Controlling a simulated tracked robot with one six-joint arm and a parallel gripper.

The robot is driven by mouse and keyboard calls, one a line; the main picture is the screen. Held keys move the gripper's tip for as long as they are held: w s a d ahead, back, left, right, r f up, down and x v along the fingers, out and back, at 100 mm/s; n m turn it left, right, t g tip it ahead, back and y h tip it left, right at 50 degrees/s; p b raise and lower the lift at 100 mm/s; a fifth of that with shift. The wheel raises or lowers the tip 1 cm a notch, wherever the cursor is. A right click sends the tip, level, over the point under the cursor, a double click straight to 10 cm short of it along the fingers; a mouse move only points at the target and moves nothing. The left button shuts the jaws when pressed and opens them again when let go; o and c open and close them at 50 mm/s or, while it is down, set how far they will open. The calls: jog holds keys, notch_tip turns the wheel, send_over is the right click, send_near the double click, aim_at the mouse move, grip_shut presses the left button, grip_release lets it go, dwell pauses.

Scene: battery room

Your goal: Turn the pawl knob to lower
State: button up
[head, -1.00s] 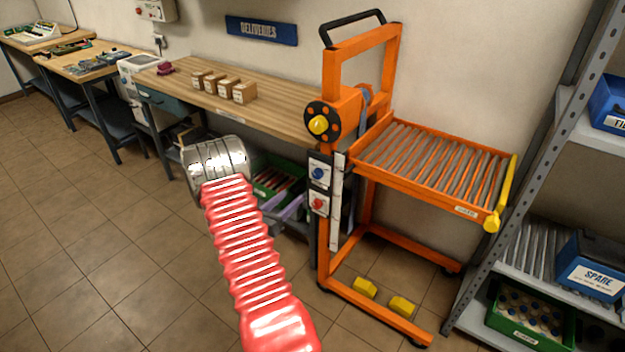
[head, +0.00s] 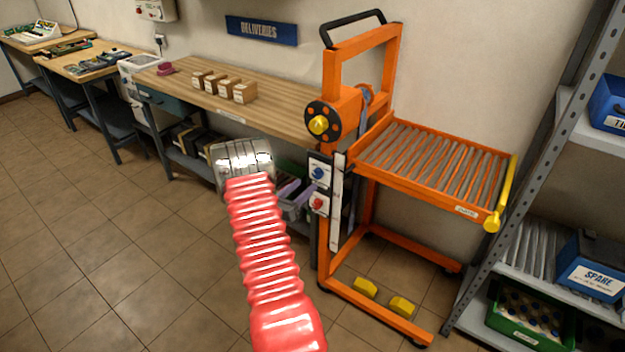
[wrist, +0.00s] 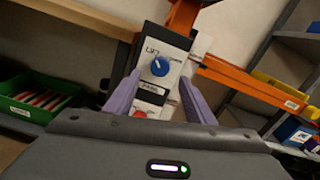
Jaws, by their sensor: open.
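A blue knob (head: 319,173) with a white pointer sits on a white plate on the orange lift's post. In the wrist view the blue knob (wrist: 160,67) has its pointer toward the upper left, by a word that looks like LIFT; a strip below seems to read PAWL. A red knob (head: 318,204) sits lower, partly hidden in the wrist view (wrist: 139,114). My gripper (wrist: 160,77) is open, with purple fingers left and right below the blue knob, and nothing between them is held. In the head view its purple fingers (head: 296,192) show left of the panel.
The orange lift (head: 362,60) carries a roller deck (head: 435,165) with a yellow handle (head: 503,195). A wooden bench (head: 200,105) with small boxes stands behind my arm. A metal shelf (head: 530,140) is at right. The floor at left is clear.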

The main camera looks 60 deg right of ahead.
aim_at(315, 175)
jog(key=shift+s+d, duration=0.25)
jog(key=shift+d, duration=1.35)
jog(key=shift+s+d, duration=0.2)
jog(key=shift+d, duration=1.35)
jog(key=shift+c, duration=0.3)
jog(key=c, duration=1)
